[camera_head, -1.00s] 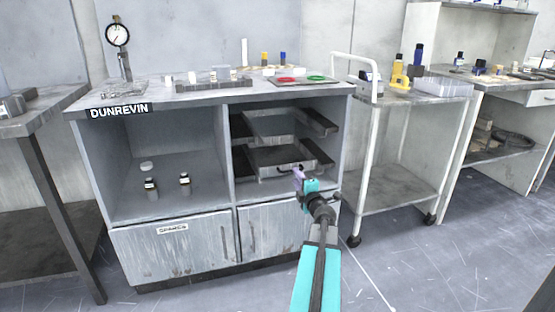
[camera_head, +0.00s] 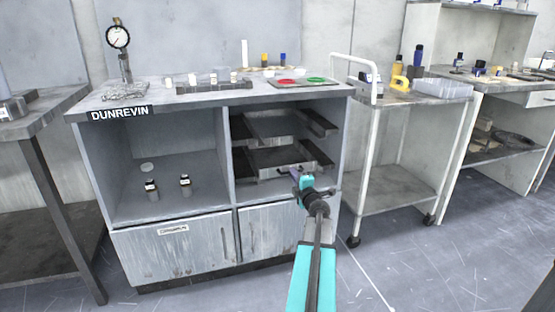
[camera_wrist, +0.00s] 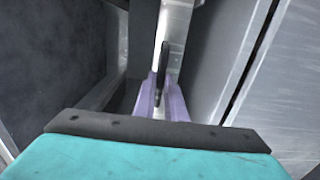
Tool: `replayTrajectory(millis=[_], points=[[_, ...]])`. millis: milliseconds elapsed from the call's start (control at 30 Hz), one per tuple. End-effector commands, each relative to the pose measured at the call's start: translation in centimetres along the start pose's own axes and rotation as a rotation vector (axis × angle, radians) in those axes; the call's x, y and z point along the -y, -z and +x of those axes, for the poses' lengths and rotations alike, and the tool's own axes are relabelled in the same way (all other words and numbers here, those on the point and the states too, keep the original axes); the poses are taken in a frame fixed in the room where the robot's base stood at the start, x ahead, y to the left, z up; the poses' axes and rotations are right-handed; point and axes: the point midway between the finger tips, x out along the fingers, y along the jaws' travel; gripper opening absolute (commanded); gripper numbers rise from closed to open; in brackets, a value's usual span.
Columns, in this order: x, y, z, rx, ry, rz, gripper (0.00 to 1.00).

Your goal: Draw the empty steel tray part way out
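Two steel trays sit one above the other on dark runners in the right bay of the cabinet. The upper tray (camera_head: 272,128) and the lower tray (camera_head: 262,173) show no contents, though their floors are only partly seen. The lower tray has a dark handle at its front, which shows upright in the wrist view (camera_wrist: 162,62). My gripper (camera_head: 296,174) is at this handle, in front of the lower tray. In the wrist view its purple fingers (camera_wrist: 162,100) stand on either side of the handle, with a narrow gap between them. Firm contact is not visible.
The cabinet (camera_head: 178,110) has a left bay with small bottles (camera_head: 185,181) and closed doors (camera_head: 175,254) below. A white trolley (camera_head: 395,190) stands close on the right. The floor in front is clear.

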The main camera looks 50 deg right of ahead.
Motion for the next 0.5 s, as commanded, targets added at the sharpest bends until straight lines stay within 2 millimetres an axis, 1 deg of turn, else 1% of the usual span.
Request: replayTrajectory(millis=[267,500], points=[[-0.13,0.03,-0.09,-0.001,-0.002,0.001,0.00],[-0.09,0.02,-0.76,-0.001,-0.001,0.001,0.00]])
